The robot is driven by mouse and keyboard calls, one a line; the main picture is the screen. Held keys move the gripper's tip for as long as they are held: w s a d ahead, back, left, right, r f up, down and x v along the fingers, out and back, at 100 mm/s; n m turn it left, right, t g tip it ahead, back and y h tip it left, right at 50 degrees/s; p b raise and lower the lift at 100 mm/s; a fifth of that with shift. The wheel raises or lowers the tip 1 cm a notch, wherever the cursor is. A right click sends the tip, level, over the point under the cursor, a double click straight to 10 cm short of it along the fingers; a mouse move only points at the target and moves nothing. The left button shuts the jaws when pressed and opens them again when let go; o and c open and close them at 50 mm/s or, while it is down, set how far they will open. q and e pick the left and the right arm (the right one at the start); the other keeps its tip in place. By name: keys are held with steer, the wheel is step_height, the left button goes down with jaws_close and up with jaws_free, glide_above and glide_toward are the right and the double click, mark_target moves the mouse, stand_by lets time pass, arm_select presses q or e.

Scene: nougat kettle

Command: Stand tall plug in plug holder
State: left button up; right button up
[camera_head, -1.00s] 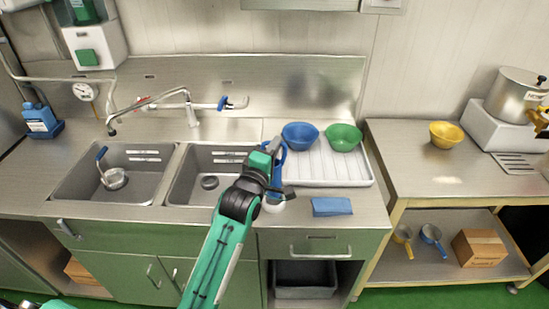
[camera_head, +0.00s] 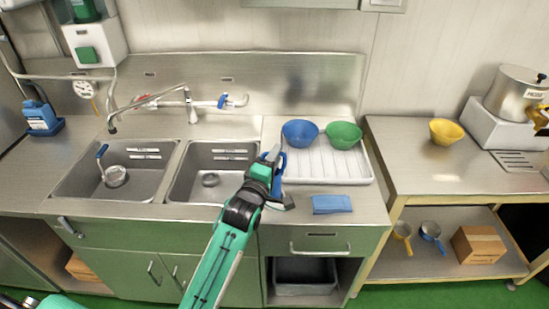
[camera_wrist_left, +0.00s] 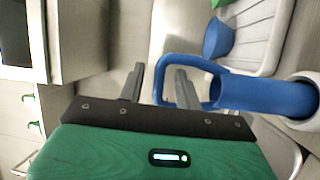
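The tall plug (camera_head: 280,168) is a blue tube with a loop handle, beside the right sink basin. In the left wrist view the plug (camera_wrist_left: 262,95) runs to the right, its far end within a white round piece (camera_wrist_left: 303,127), apparently the plug holder. My left gripper (camera_head: 271,154) is at the handle. In the left wrist view its fingers (camera_wrist_left: 160,82) are apart, with the handle's end bar between them and gaps on both sides. My right gripper is not in view.
A white drain tray (camera_head: 318,176) holds a blue bowl (camera_head: 300,133) and a green bowl (camera_head: 344,135). A folded blue cloth (camera_head: 332,204) lies on the counter's front. A yellow bowl (camera_head: 446,131) sits on the right table.

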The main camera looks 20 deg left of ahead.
arm_select(q)
steer(key=shift+r, duration=0.15)
steer(key=s+a+f+b, duration=0.1)
steer(key=s+b, duration=0.2)
steer(key=s, duration=0.8)
steer(key=shift+s+a, duration=0.15)
steer(key=shift+s, duration=0.25)
steer(key=shift+f, duration=0.1)
